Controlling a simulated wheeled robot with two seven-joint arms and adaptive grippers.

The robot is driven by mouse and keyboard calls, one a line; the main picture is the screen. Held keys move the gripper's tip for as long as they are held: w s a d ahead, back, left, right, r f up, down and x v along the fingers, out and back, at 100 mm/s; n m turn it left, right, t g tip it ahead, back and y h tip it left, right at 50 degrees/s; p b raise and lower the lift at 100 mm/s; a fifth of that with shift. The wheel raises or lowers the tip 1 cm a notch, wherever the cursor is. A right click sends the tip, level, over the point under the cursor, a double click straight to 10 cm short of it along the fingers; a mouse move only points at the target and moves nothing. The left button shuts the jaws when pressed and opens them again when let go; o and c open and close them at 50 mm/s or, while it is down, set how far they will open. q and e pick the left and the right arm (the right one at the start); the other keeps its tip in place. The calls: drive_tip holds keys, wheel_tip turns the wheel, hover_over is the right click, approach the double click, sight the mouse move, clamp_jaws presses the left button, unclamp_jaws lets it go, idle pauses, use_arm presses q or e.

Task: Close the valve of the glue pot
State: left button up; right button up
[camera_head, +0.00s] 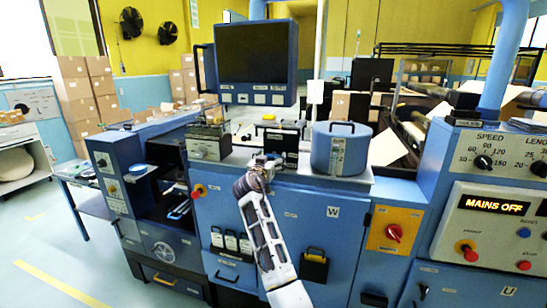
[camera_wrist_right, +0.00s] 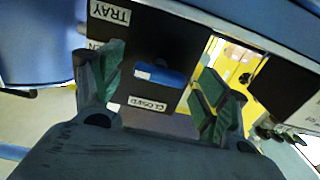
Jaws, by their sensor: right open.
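The glue pot (camera_head: 340,152) is a blue drum with a black-handled lid, standing on the grey machine top. My right gripper (camera_head: 268,162) is left of it, in front of a black box (camera_head: 280,136). In the right wrist view my right gripper (camera_wrist_right: 162,80) is open. A blue lever (camera_wrist_right: 162,74) on a black panel shows between its fingers, with no visible grip on it. It looks like the valve handle. Upside-down labels read CLOSED (camera_wrist_right: 148,104), TRAY (camera_wrist_right: 110,12) and a partly hidden one ending in EN. In the head view my arm and gripper hide the lever.
A monitor (camera_head: 252,55) stands behind my right gripper. A grey box (camera_head: 208,142) is to its left. A red knob on a yellow plate (camera_head: 393,234) and a control panel reading MAINS OFF (camera_head: 495,205) are at right. Open floor (camera_head: 45,255) lies at left.

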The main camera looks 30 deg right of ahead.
drive_tip(key=shift+w+d, duration=0.1)
drive_tip(key=shift+r, duration=0.1)
drive_tip(key=c, duration=1)
